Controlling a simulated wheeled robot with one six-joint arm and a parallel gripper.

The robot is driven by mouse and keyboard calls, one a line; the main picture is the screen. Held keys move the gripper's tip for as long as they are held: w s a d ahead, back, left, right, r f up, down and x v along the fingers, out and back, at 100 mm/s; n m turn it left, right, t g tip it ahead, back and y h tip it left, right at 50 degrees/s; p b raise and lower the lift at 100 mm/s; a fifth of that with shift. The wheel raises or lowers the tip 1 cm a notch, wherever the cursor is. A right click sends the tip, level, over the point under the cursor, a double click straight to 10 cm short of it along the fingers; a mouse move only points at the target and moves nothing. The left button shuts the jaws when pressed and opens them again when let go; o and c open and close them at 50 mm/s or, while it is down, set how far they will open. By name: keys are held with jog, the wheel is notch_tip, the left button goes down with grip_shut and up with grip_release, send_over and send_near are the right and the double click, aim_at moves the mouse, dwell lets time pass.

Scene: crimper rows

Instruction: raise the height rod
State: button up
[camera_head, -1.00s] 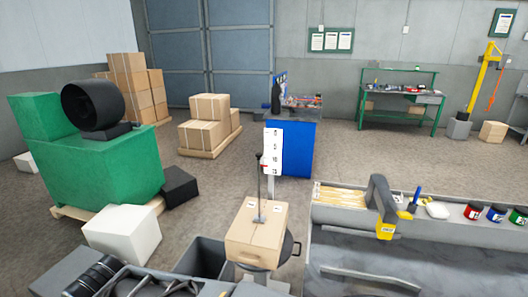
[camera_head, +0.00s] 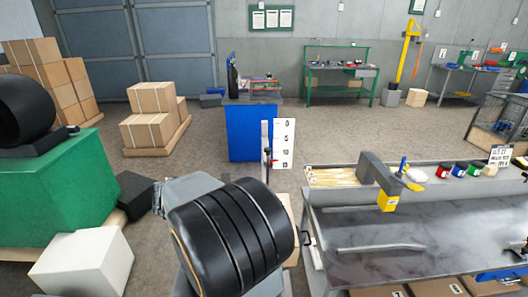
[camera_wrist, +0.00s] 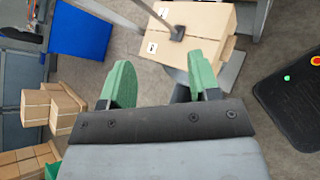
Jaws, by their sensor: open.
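The height rod (camera_head: 268,166) stands upright beside a white scale card (camera_head: 284,143) with a red pointer in the head view. Its lower part is hidden behind my arm. In the wrist view the rod (camera_wrist: 152,14) runs down to a dark foot on top of a cardboard box (camera_wrist: 205,18). Only a sliver of the box (camera_head: 291,228) shows in the head view. My gripper (camera_wrist: 160,84) has two green fingers spread wide apart, with nothing between them. The rod and box lie beyond the fingertips. My gripper is hidden behind my arm in the head view.
A grey bench (camera_head: 400,225) with a yellow-and-grey tool (camera_head: 383,187) and several jars stands right of the box. A blue cabinet (camera_head: 250,133) is behind the rod. A green machine (camera_head: 55,190) and a white block (camera_head: 82,262) are at left. Open floor lies between.

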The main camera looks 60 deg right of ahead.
aim_at(265, 151)
jog(key=d+r+n+h+p, duration=0.1)
jog(key=d+n+h, duration=0.1)
jog(key=d, duration=0.5)
jog(key=d+r+n+h, duration=0.1)
jog(key=d+n+h, duration=0.1)
jog(key=d, duration=0.6)
jog(key=w+d+r+n+h+p, duration=0.1)
jog(key=d+n, duration=0.1)
jog(key=d, duration=0.6)
jog(key=shift+d+g+h+p, duration=0.15)
jog(key=shift+g+h+p, duration=0.2)
jog(key=shift+g+h, duration=0.05)
jog(key=shift+c, duration=0.2)
grip_shut()
